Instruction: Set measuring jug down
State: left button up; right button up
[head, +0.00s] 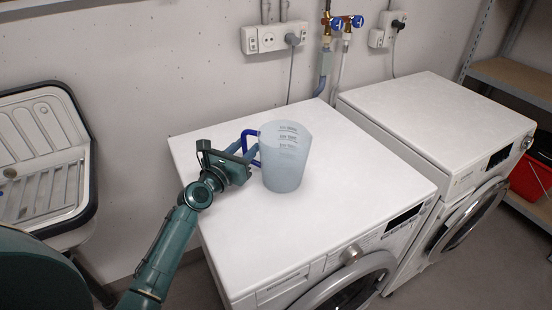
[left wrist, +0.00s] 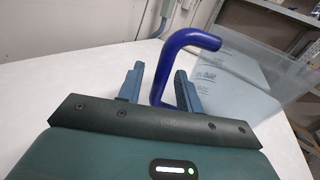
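The measuring jug (head: 285,160) is translucent pale blue with printed scale marks and a blue handle (head: 250,144) on its left side. It appears to stand upright on the white top of the left frontloader (head: 350,198). My left gripper (head: 249,149) is at the handle, left of the jug. In the left wrist view my gripper's fingers (left wrist: 159,90) are spread apart. The handle (left wrist: 190,38) reaches down between them, nearer the right finger, with a clear gap to the left finger. The jug's body (left wrist: 230,82) is at the right there. My right gripper is not in view.
A second frontloader (head: 440,115) stands to the right. Sockets (head: 272,38) and blue-handled taps (head: 346,22) are on the wall behind. A sink (head: 45,160) is at the left. The left machine's top is clear around the jug.

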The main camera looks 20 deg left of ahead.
pick_arm(q)
jog(key=shift+c, duration=0.3)
grip_shut()
dwell(0.4)
